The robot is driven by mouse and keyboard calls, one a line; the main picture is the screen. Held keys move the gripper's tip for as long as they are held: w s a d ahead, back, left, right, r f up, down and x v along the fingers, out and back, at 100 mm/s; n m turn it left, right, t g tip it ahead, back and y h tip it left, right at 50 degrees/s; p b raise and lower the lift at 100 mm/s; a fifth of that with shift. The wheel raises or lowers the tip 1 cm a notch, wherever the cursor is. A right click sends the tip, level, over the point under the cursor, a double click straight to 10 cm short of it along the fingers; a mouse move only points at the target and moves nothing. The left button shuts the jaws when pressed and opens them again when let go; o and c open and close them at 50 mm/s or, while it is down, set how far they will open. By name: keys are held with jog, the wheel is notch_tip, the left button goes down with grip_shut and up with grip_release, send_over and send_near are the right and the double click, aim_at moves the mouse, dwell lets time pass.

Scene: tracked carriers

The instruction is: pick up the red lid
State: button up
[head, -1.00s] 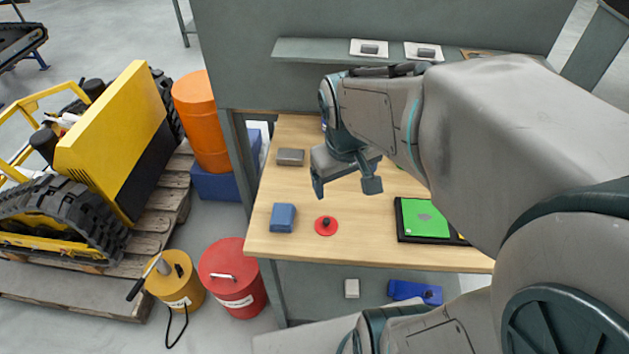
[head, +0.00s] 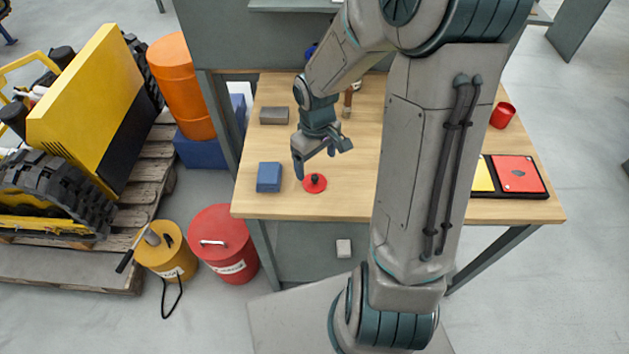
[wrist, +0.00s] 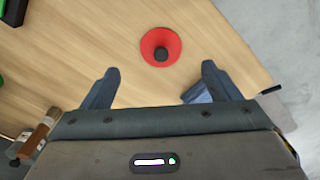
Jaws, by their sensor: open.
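The red lid (head: 315,184) is a flat round disc with a black knob in its middle. It lies on the wooden table near its front edge. In the wrist view the red lid (wrist: 161,47) lies beyond my fingertips, about midway between their lines. My gripper (head: 321,162) is open and empty above the table, close to the lid and a little behind it.
A blue box (head: 269,177) stands just left of the lid, and a grey box (head: 274,116) farther back. A red cup (head: 503,115) and a tray with a red panel (head: 518,174) are at the right.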

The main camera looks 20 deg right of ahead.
aim_at(315, 177)
jog(key=shift+w+a+f, duration=0.1)
jog(key=shift+a+f, duration=0.05)
jog(key=shift+f, duration=3.4)
jog(key=c, duration=1.1)
